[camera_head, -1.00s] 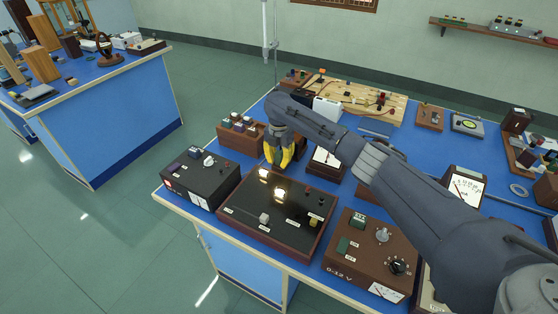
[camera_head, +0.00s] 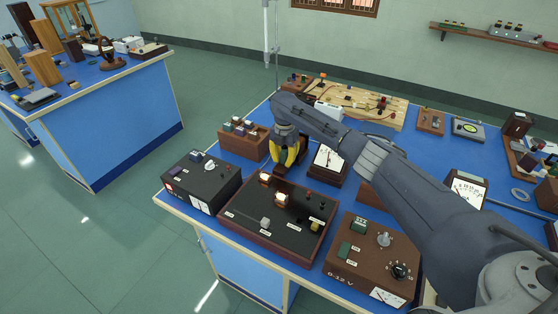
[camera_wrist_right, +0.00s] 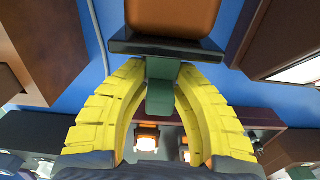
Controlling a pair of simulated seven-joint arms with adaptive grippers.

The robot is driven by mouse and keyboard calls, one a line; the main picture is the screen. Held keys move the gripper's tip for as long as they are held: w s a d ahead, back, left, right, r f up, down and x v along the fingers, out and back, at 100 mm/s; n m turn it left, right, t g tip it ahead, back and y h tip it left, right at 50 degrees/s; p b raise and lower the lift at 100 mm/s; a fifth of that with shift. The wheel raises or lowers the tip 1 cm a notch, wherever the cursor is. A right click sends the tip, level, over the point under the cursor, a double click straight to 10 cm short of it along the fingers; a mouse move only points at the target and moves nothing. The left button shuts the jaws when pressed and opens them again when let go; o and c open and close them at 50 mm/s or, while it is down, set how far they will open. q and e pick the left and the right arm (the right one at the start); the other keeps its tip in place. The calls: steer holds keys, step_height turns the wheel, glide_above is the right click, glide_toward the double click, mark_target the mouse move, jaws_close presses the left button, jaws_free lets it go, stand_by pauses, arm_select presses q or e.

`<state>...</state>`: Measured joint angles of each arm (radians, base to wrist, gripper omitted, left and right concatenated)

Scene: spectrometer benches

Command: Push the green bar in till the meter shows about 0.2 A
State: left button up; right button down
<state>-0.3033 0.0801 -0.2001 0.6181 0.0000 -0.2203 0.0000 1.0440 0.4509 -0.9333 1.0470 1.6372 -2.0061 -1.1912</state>
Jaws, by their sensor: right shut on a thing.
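The green bar (camera_wrist_right: 161,92) shows in the right wrist view, between the yellow fingers of my right gripper (camera_wrist_right: 160,75). The gripper is shut on it. The bar's far end meets a black flange (camera_wrist_right: 165,47) on a brown-orange cylinder (camera_wrist_right: 172,14); how deep it sits is hidden. In the head view my right gripper (camera_head: 289,158) is low behind the black lamp panel (camera_head: 255,216), and the bar cannot be made out. A white-faced meter (camera_head: 328,160) stands just right of the gripper, partly behind my arm; its reading is too small to tell. My left gripper is not in view.
Two lamps, one at the back (camera_head: 266,178), sit on the lamp panel. A wooden box of small parts (camera_head: 240,146) stands left of the gripper. A black box (camera_head: 200,180) and a brown supply (camera_head: 370,262) flank the panel. Another meter (camera_head: 468,188) stands right.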

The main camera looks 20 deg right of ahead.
steer(key=c, duration=1.2)
jaws_free()
steer(key=shift+f, duration=0.1)
steer(key=shift+r, duration=6)
